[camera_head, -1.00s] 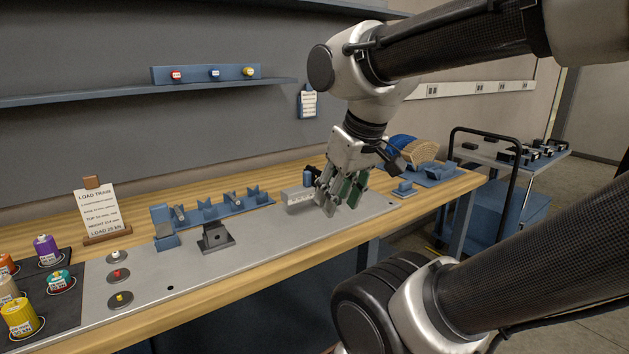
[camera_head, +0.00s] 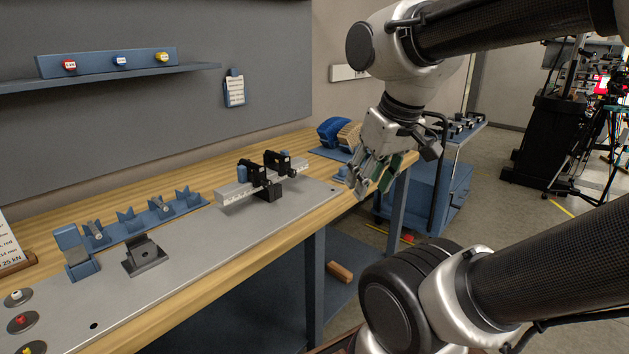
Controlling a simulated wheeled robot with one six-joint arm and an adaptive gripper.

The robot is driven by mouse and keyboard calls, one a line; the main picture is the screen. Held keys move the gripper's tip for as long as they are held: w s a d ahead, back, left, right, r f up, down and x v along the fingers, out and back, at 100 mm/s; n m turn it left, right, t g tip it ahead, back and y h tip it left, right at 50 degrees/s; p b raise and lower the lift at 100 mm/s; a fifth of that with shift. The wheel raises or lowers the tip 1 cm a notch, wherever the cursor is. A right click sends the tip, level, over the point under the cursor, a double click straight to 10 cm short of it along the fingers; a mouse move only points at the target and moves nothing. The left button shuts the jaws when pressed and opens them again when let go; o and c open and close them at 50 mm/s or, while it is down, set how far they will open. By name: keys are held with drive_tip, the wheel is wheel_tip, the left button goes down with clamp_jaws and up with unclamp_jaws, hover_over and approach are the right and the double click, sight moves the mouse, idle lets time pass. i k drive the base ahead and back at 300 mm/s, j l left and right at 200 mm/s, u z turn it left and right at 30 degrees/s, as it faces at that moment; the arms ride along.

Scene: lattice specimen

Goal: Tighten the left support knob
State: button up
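A pale graduated bar (camera_head: 232,194) lies on the metal plate near the middle of the bench. Two black supports sit on it, a left support (camera_head: 254,172) and a right support (camera_head: 277,161), with a dark block between and below them. Small dark knob-like parts show on their front sides, too small to make out well; I cannot tell how tight they are. My gripper (camera_head: 371,190) hangs to the right of the supports, near the bench's right end, pointing down and apart from them. Its grey fingers with green pads are spread, with nothing seen between them.
A blue rack with V-shaped holders (camera_head: 128,224) and a dark angled block (camera_head: 145,256) stand to the left. Blue and tan rounded pieces (camera_head: 334,133) lie at the far end. A blue cart (camera_head: 430,190) stands beyond the bench. The front metal plate is mostly clear.

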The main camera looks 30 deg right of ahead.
sight(266, 183)
drive_tip(key=l+z, duration=0.25)
drive_tip(key=z, duration=0.25)
drive_tip(key=l+z, duration=0.25)
drive_tip(key=z, duration=0.25)
